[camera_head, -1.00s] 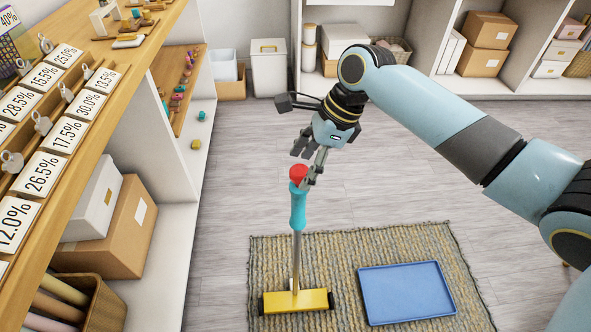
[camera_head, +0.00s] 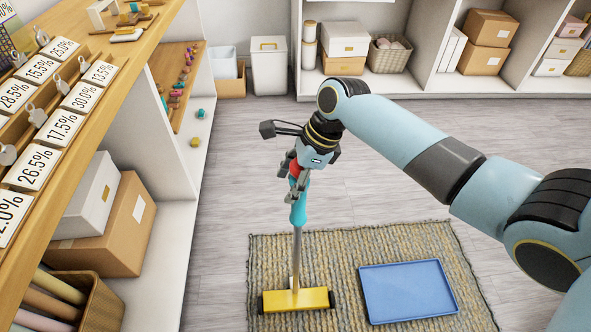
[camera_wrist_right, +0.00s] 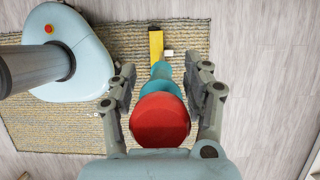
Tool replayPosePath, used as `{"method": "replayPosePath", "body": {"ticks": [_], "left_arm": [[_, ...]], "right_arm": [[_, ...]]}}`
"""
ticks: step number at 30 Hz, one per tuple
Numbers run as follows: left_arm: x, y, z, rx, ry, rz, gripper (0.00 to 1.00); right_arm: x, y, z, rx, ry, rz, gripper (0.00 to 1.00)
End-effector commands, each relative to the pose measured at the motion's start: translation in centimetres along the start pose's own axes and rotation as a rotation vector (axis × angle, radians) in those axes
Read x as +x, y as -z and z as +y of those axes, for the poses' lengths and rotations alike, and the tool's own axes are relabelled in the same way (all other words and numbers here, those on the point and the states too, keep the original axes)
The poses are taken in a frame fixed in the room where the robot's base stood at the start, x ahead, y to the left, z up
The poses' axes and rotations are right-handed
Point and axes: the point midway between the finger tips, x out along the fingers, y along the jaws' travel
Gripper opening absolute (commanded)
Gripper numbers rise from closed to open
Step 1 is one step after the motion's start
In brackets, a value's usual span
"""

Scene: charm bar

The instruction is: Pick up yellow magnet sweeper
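The yellow magnet sweeper stands upright on the woven mat, with a yellow head (camera_head: 297,300), a thin grey shaft, a teal handle (camera_head: 298,212) and a red top (camera_wrist_right: 160,121). My right gripper (camera_head: 293,186) is at the upper handle, pointing down. In the right wrist view its fingers (camera_wrist_right: 159,68) are spread on both sides of the red top and teal handle, with gaps visible, so it is open around them. The fingers partly hide the red top in the head view. My left gripper is not in view.
A blue tray (camera_head: 407,292) lies on the woven mat (camera_head: 345,247), right of the sweeper head. A wooden counter (camera_head: 98,125) with percentage tags and shelves stands at the left. Storage shelves and a white bin (camera_head: 268,70) stand at the back. Grey floor between is clear.

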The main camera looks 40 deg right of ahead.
Motion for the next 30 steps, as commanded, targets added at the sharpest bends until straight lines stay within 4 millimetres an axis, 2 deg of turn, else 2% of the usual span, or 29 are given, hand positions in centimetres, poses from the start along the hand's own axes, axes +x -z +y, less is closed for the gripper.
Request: {"method": "replayPosePath", "body": {"ticks": [1, 9, 11, 25, 30], "left_arm": [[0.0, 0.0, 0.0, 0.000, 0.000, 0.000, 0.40], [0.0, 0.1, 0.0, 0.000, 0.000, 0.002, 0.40], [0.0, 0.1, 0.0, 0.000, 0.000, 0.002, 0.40], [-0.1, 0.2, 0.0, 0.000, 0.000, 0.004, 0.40], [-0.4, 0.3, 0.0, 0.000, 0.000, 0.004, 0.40]], "right_arm": [[0.0, 0.0, 0.0, 0.000, 0.000, 0.000, 0.41], [0.0, 0.0, 0.0, 0.000, 0.000, 0.000, 0.06], [0.0, 0.0, 0.0, 0.000, 0.000, 0.000, 0.00], [-0.3, -0.2, -0.1, -0.002, 0.003, -0.003, 0.00], [-1.2, -0.6, -0.2, -0.003, 0.005, -0.004, 0.00]]}}
